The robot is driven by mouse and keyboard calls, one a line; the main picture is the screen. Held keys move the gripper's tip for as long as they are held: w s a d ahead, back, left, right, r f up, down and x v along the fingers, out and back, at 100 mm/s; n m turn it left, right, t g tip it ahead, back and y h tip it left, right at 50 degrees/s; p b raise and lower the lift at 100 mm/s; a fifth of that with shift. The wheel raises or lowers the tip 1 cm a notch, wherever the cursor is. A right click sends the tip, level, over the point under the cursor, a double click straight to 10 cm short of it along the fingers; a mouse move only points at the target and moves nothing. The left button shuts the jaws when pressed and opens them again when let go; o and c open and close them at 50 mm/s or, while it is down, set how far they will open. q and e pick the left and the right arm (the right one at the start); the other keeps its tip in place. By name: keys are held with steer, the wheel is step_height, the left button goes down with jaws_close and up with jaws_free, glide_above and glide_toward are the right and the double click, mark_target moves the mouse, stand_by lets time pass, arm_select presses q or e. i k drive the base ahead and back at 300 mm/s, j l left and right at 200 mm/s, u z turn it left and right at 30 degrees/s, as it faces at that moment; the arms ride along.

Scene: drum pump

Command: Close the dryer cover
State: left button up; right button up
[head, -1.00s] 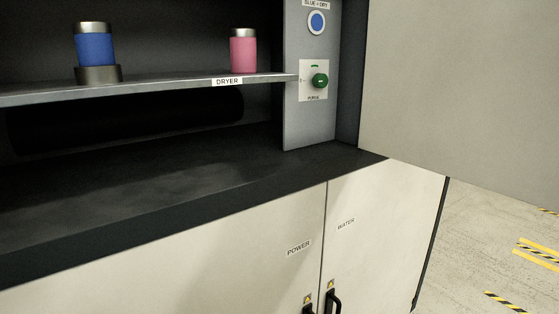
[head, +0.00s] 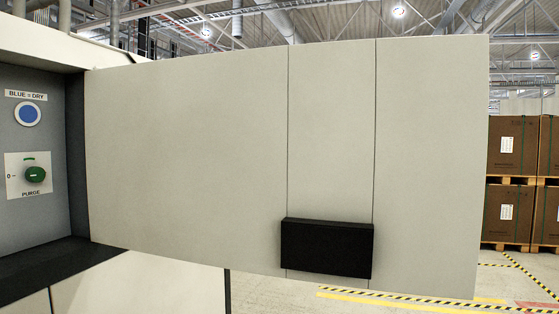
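The dryer cover (head: 190,150) is a large pale panel that stands open. It joins the cabinet at its left edge and reaches far to the right in the head view. A black block, seemingly its handle (head: 327,248), sits low on the panel's face, right of the middle. The dryer opening shows only at the far left, with its grey side panel (head: 45,225). Neither of my grippers is in the head view.
The side panel carries a blue indicator (head: 27,114) and a green purge knob (head: 36,174). Pale lower cabinet doors (head: 150,285) stand below. Stacked brown boxes (head: 512,148) on pallets are at the far right. Yellow-black striped floor markings (head: 400,297) run beneath the cover.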

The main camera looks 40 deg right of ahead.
mark_target(358, 164)
steer(key=k+l+u, duration=0.2)
steer(key=l, duration=0.25)
steer(key=l+u, duration=0.15)
steer(key=l, duration=0.35)
steer(key=k+l+u, duration=0.2)
steer(key=l, duration=0.25)
steer(key=k+l+u, duration=0.2)
steer(key=l, duration=0.2)
steer(key=k+l+u, duration=0.2)
steer(key=l, duration=0.25)
steer(key=k+l+u, duration=0.15)
steer(key=l, duration=0.2)
steer(key=i+l+u, duration=0.2)
steer(key=l, duration=0.55)
steer(key=l+u, duration=0.25)
steer(key=l, duration=0.5)
